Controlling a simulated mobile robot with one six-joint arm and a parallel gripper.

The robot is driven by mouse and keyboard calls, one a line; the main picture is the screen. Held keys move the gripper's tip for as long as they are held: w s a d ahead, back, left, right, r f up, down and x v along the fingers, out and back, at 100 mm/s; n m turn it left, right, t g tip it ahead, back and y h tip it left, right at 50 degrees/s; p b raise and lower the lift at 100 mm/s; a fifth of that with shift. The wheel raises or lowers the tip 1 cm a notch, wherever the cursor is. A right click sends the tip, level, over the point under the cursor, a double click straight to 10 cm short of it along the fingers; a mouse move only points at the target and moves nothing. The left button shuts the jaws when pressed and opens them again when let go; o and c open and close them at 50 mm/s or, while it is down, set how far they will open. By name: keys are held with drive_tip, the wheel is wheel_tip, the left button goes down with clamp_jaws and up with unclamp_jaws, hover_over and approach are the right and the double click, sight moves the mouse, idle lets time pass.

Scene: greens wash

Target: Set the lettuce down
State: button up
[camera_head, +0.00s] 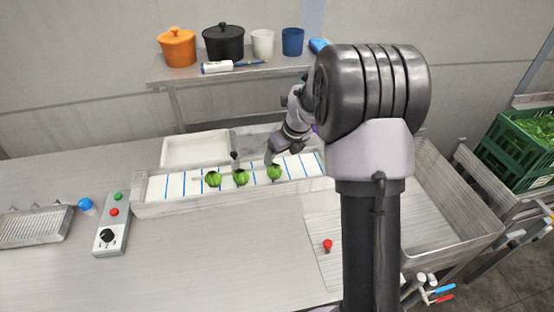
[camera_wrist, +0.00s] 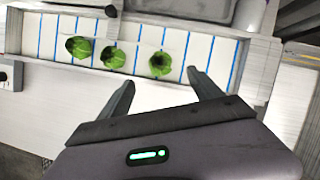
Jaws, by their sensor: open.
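Three round green lettuces rest on the white belt (camera_head: 175,187) with blue cross lines: a left lettuce (camera_head: 213,179), a middle lettuce (camera_head: 241,177) and a right lettuce (camera_head: 274,173). My gripper (camera_head: 271,160) is at the right lettuce in the head view, partly hidden by my arm. In the wrist view my gripper (camera_wrist: 160,77) is open, with its two fingers spread wide and nothing between them. The right lettuce (camera_wrist: 160,63) shows just beyond the fingertips, apart from both. The middle lettuce (camera_wrist: 113,57) and left lettuce (camera_wrist: 78,46) are farther left.
A white tray (camera_head: 195,150) lies behind the belt. A control box (camera_head: 112,225) stands at the left. The sink basin (camera_head: 440,205) and a green crate (camera_head: 520,143) are at the right. A shelf behind holds an orange pot (camera_head: 177,47) and a black pot (camera_head: 223,42).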

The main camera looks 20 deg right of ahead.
drive_tip(key=s+a+r+n, duration=1.3)
drive_tip(key=s+r+n, duration=0.4)
drive_tip(key=s, duration=0.1)
drive_tip(key=s+a+n+t+y, duration=0.1)
drive_tip(key=s+a+n, duration=0.3)
drive_tip(key=s+n, duration=0.8)
drive_tip(key=shift+s+f+n, duration=0.25)
drive_tip(key=shift+s+n, duration=0.05)
drive_tip(key=shift+s, duration=0.65)
drive_tip(key=shift+a+f, duration=0.1)
